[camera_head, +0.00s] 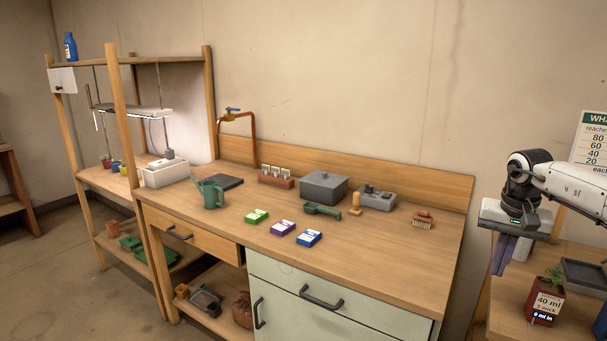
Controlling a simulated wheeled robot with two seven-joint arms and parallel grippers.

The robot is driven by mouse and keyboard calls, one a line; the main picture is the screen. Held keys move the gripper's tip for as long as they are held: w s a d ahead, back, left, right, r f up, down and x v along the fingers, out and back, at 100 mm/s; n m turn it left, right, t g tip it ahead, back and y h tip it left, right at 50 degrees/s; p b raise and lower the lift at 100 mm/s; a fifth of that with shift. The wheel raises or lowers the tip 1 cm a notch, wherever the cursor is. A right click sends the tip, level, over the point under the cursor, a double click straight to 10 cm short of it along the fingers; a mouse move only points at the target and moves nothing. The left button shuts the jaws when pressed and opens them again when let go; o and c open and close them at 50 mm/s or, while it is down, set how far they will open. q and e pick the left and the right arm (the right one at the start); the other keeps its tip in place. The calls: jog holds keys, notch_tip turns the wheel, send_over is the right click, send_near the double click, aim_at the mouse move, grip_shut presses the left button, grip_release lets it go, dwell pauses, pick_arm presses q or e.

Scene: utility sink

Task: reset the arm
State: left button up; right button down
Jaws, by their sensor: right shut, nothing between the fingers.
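My right arm comes in from the right edge. Its gripper (503,258) points down, shut and empty, beside the right end of the wooden bench (385,255). It is apart from the things on the bench. My left gripper is not in view.
The bench holds a green watering can (211,194), green, purple and blue packets (283,228), a grey lidded box (323,187), a green scoop (322,210) and a brush (422,220). A copper tap (254,140) rises behind. The bench's front right is clear.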

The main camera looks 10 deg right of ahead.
jog(key=a+f+m+y, duration=0.1)
jog(key=a+f+y, duration=0.3)
jog(key=a, duration=0.6)
jog(key=a+f+m+y, duration=0.1)
jog(key=a+f+m, duration=0.1)
jog(key=a+f, duration=0.7)
jog(key=a+f+m+y, duration=0.1)
jog(key=a+f+y, duration=0.2)
jog(key=a, duration=0.9)
jog(key=s+a+m+t+y, duration=0.3)
jog(key=s+a+m+y, duration=0.15)
jog(key=a+m, duration=0.65)
jog(key=s+a+m+t+y, duration=0.4)
jog(key=s+a+m, duration=0.1)
jog(key=a+m, duration=0.65)
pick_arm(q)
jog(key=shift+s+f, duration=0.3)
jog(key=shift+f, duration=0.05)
pick_arm(e)
jog(key=s+d+f+m+h, duration=0.6)
jog(key=s+d+f+m, duration=0.2)
jog(key=m, duration=0.9)
jog(key=s+d+f+m+h, duration=0.7)
jog(key=s+d+f+m, duration=0.2)
jog(key=m, duration=0.9)
jog(key=s+d, duration=0.2)
jog(key=s, duration=0.2)
jog(key=shift+d, duration=0.35)
